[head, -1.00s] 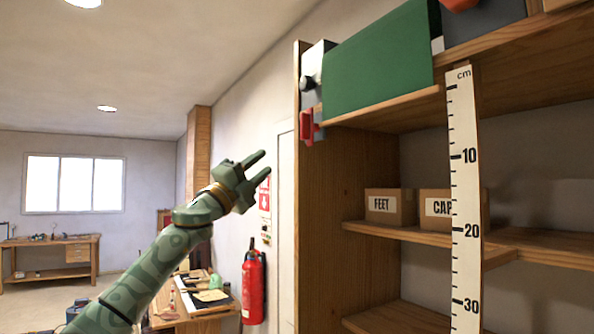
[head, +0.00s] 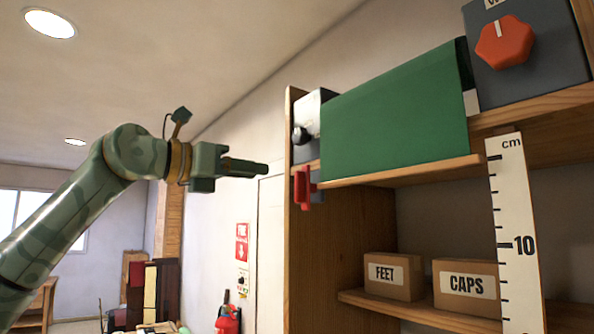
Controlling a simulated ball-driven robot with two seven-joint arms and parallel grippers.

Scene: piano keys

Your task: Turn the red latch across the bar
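The red latch (head: 302,187) hangs at the left front edge of the upper shelf, below a grey metal box with a black knob (head: 300,135). Its handle stands upright. I cannot make out a separate bar behind it. My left gripper (head: 262,169) is left of the latch and a little higher in the picture, its fingers pointing right towards the shelf. A gap shows between the fingertips and the latch. The fingers overlap from this side, so their opening is hidden. My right gripper is not in view.
A large green panel (head: 395,115) stands on the upper shelf (head: 400,172), right of the latch. A red knob (head: 505,43) sits on a dark box farther right. Boxes marked FEET (head: 393,277) and CAPS (head: 467,288) and a ruler (head: 517,235) are lower. Free air surrounds the gripper.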

